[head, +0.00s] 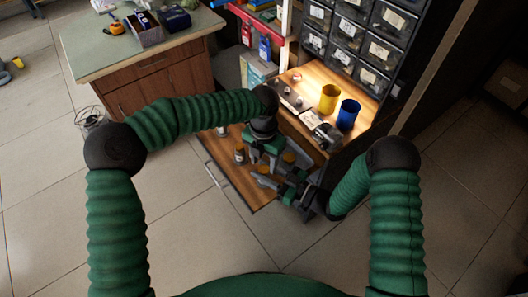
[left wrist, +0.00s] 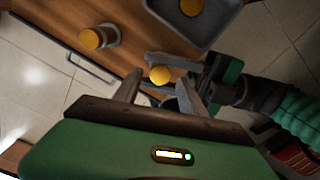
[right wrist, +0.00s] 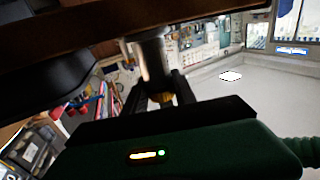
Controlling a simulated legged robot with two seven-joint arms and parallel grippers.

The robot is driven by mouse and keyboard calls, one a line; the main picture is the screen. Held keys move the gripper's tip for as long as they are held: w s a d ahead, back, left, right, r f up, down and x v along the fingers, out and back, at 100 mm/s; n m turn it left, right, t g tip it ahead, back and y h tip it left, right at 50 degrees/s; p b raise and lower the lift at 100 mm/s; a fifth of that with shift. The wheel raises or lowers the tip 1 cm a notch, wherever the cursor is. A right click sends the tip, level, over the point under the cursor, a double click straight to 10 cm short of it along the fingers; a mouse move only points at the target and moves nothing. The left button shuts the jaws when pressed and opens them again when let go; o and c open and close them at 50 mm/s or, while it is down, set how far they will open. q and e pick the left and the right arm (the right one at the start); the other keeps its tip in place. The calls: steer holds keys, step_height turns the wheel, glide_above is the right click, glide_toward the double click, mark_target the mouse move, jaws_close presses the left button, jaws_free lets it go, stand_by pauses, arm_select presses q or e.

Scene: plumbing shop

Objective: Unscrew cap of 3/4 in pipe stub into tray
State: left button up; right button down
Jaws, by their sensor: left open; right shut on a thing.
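A pipe stub (right wrist: 152,60) stands in my right gripper (right wrist: 155,95), metal grey in the right wrist view, with a yellow-orange cap (left wrist: 160,74) on its end. My right gripper is shut on the stub just beside the cap. My left gripper (left wrist: 162,92) is open above, its two fingers on either side of the cap with visible gaps. Another capped stub (left wrist: 100,38) stands apart on the wooden surface (head: 228,180). The grey tray (left wrist: 232,14) holds a yellow-orange cap (left wrist: 190,7). In the head view my left gripper (head: 262,160) partly hides the work.
The wooden surface has a metal handle (head: 215,175) along its front edge. Behind it, a lit bench carries a yellow cup (head: 329,98) and a blue cup (head: 348,114). Drawer bins (head: 365,45) rise at the back right. A green-topped cabinet (head: 130,45) stands at left.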

arm_select(q)
steer(key=shift+f, duration=1.25)
jaws_close()
steer(key=shift+o, duration=0.4)
jaws_free()
step_height(320, 180, up, 8)
steer(key=shift+f, duration=0.1)
steer(key=shift+c, duration=0.4)
step_height(320, 180, down, 8)
steer(key=shift+r, duration=0.1)
steer(key=shift+c, duration=0.2)
